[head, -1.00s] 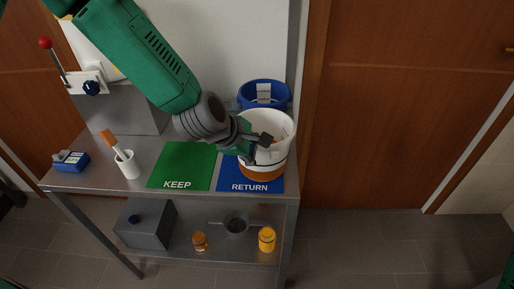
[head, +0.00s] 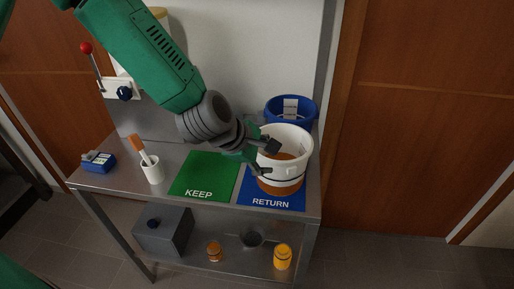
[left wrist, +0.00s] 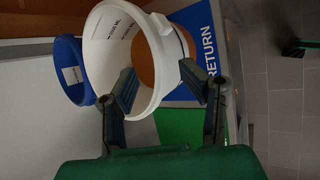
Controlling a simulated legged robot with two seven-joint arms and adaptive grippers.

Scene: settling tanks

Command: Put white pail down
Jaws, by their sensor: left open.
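The white pail (head: 295,170) is upright over the blue RETURN mat (head: 262,200) and appears to rest on it. It has an orange-brown lower band, and the same colour shows inside. My left gripper (head: 267,159) is open at the pail's left side. In the left wrist view, the open left gripper (left wrist: 167,92) has one finger inside the mouth of the white pail (left wrist: 100,45) and the other outside its wall. Whether either finger touches the wall I cannot tell. My right gripper is not in view.
A blue bucket (head: 291,103) stands right behind the pail. The green KEEP mat (head: 205,172) is bare. A white cup with a brush (head: 153,172) and a blue device (head: 100,161) are farther left. A lower shelf holds a grey box (head: 163,232) and jars (head: 282,257).

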